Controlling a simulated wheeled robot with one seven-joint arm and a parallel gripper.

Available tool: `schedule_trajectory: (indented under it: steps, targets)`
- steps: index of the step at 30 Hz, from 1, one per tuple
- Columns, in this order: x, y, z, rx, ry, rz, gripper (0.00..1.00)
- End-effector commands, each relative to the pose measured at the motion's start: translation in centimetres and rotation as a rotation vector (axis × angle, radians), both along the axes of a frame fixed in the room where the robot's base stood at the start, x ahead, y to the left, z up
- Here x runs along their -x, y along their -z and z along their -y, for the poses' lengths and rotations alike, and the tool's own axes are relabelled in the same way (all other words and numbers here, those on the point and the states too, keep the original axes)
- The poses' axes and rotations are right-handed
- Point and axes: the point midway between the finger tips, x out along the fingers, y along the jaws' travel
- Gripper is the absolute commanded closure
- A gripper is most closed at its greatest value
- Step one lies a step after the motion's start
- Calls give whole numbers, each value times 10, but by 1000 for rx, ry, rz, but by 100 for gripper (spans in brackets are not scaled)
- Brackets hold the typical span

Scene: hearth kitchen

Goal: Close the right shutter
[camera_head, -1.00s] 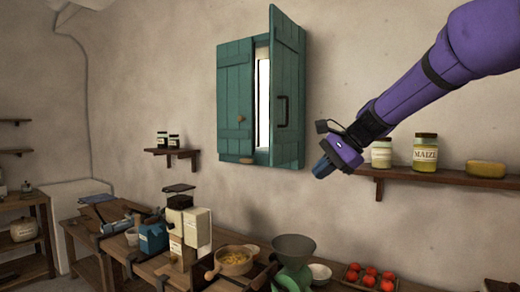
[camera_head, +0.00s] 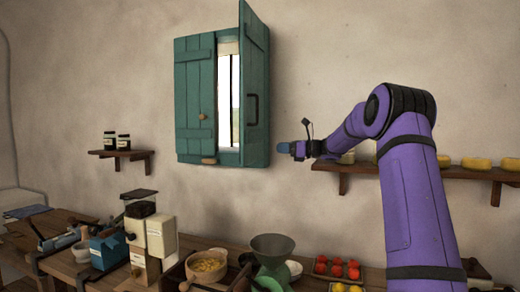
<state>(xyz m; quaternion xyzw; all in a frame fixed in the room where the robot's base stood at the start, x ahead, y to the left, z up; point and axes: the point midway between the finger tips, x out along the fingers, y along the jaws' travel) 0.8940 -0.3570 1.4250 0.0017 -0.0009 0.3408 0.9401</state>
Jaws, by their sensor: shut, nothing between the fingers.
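The right shutter (camera_head: 255,100) is a teal wooden panel with a dark pull handle (camera_head: 253,109). It stands swung open out from the wall, at an angle to the window. The left shutter (camera_head: 195,105) lies flat across the left part of the window, with a small knob. Between them a bright strip of window (camera_head: 229,95) shows. My gripper (camera_head: 284,148) is to the right of the right shutter and a little below its handle, apart from it in the picture. Its fingers are small here; it is shut and empty.
A wall shelf (camera_head: 450,172) with jars and yellow cheeses runs behind my arm at right. A small shelf (camera_head: 122,154) with two dark jars hangs at left. Below, the workbench holds a grinder (camera_head: 150,235), a pan (camera_head: 207,265), a green scale (camera_head: 272,258) and a tomato crate (camera_head: 337,280).

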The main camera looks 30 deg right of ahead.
Motion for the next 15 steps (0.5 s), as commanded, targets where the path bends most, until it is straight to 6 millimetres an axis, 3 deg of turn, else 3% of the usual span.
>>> schedule_trajectory:
  steps: [15]
  targets:
    - [-69,0,-61,2,-5,1,100]
